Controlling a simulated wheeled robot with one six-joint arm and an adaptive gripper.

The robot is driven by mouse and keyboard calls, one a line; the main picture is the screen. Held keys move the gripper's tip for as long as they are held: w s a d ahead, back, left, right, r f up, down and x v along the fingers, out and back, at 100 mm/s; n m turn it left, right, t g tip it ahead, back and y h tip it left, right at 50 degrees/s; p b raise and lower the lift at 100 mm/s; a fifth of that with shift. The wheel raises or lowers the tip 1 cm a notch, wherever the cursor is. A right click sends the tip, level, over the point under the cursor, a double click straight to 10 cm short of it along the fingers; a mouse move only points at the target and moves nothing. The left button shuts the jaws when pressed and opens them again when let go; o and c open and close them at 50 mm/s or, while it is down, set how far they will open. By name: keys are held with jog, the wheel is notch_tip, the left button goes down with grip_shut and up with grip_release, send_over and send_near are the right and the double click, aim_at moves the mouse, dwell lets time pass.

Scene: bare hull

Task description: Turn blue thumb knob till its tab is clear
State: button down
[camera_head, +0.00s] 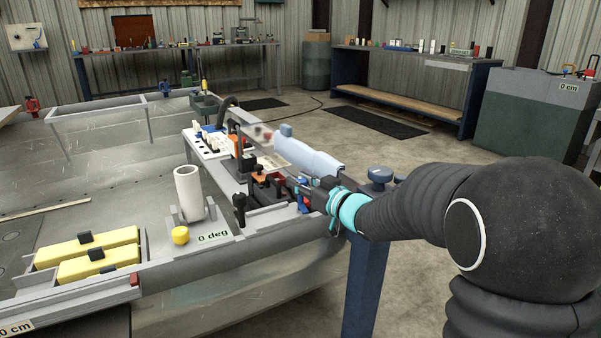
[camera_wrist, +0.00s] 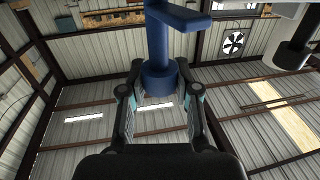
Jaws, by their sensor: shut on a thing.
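The blue thumb knob (camera_wrist: 158,80) shows in the wrist view, a dark blue round body with a stem and a flat tab reaching to the right at the top. My gripper (camera_wrist: 158,93) has one finger on each side of the round body and is shut on it. In the head view my gripper (camera_head: 303,187) reaches left to the cluttered end of the bench. There the knob is hard to tell apart from the fingers and small parts around it. What the tab lies against is not clear.
A white cylinder (camera_head: 188,193) stands on the bench left of my gripper, with a yellow cap (camera_head: 180,235) in front. Yellow blocks (camera_head: 98,265) lie in a tray at the lower left. Red and black fixtures (camera_head: 265,190) crowd close to my gripper. Floor at right is open.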

jog(key=shift+n+g+y+p, duration=1.2)
jog(key=shift+g+p, duration=0.1)
jog(key=shift+g, duration=0.2)
jog(key=c, duration=0.8)
grip_release()
jog(key=v, duration=1.2)
jog(key=shift+w, duration=0.1)
